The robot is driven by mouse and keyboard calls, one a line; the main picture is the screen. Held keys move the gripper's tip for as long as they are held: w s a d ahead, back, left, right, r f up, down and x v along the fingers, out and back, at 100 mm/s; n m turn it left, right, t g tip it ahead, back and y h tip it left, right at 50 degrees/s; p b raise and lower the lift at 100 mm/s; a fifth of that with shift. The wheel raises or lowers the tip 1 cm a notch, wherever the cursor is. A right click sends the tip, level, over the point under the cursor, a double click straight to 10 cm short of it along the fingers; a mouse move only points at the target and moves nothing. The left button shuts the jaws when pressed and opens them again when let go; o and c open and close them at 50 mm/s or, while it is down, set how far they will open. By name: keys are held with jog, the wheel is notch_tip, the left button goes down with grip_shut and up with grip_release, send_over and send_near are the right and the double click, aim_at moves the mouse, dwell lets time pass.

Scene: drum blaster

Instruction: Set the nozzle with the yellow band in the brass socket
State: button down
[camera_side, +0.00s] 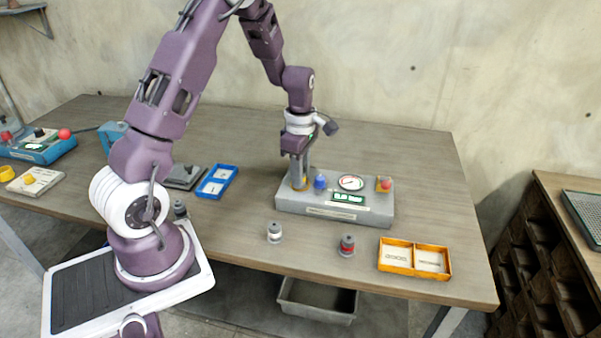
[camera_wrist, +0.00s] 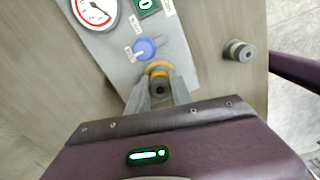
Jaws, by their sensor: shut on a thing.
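My gripper (camera_side: 299,180) points down at the left end of the grey console (camera_side: 335,210) and is shut on the nozzle with the yellow band. In the wrist view the nozzle's dark end (camera_wrist: 159,91) shows between my fingers (camera_wrist: 158,88), with a bit of yellow beyond it. The brass socket (camera_wrist: 158,66) shows as a ring just past the fingertips, at the nozzle's far end. The fingers hide much of the nozzle and socket, so I cannot tell how deep the nozzle sits.
The console carries a blue knob (camera_side: 320,182), a gauge (camera_side: 351,183), a green display (camera_side: 348,198) and a red button (camera_side: 385,183). A white-banded nozzle (camera_side: 274,232) and a red-banded nozzle (camera_side: 347,245) stand in front. An orange tray (camera_side: 414,243) lies right; a blue tray (camera_side: 217,181) lies left.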

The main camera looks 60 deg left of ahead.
jog(key=c, duration=0.7)
grip_release()
jog(key=shift+o, duration=0.2)
jog(key=shift+r, duration=3)
jog(key=shift+r, duration=0.1)
